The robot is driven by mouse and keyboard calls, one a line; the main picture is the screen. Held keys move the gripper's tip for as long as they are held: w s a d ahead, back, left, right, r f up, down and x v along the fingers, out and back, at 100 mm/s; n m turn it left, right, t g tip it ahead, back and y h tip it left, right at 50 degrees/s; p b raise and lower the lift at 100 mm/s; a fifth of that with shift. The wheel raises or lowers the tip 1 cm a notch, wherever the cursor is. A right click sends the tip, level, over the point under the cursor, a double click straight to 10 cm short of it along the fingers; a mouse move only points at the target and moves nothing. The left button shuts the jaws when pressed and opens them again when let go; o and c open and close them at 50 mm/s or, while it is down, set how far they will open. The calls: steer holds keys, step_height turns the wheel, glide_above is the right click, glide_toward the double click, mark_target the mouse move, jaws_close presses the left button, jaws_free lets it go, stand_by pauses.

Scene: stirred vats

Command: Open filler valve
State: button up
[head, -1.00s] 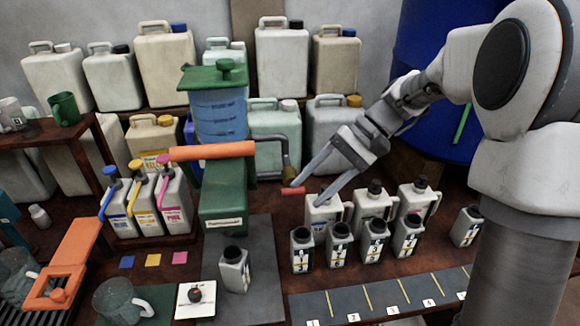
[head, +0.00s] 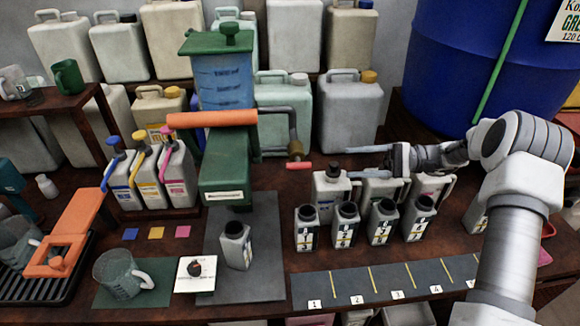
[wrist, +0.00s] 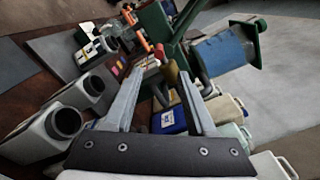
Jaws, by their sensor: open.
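The filler is a green machine (head: 226,165) with a blue tank (head: 222,82) and an orange lever (head: 212,119). The brass valve also shows in the wrist view (wrist: 171,73), close to the fingertips. My gripper (head: 345,162) is open and empty, to the right of the red handle and apart from it in the head view. In the wrist view my gripper (wrist: 158,72) has its fingers spread toward the valve. Its exact gap to the handle is unclear.
Several small dark-capped bottles (head: 345,225) stand below my gripper, with larger grey jugs (head: 330,190) behind them. A single open bottle (head: 236,245) stands on the dark mat in front of the filler. A large blue drum (head: 450,50) is behind my arm.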

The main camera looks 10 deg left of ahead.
mark_target(296, 166)
steer(key=x, duration=1.7)
steer(key=shift+s+a+r+p, duration=0.1)
steer(key=shift+a+p, duration=0.05)
steer(key=shift+p, duration=0.2)
steer(key=shift+c, duration=0.2)
jaws_close()
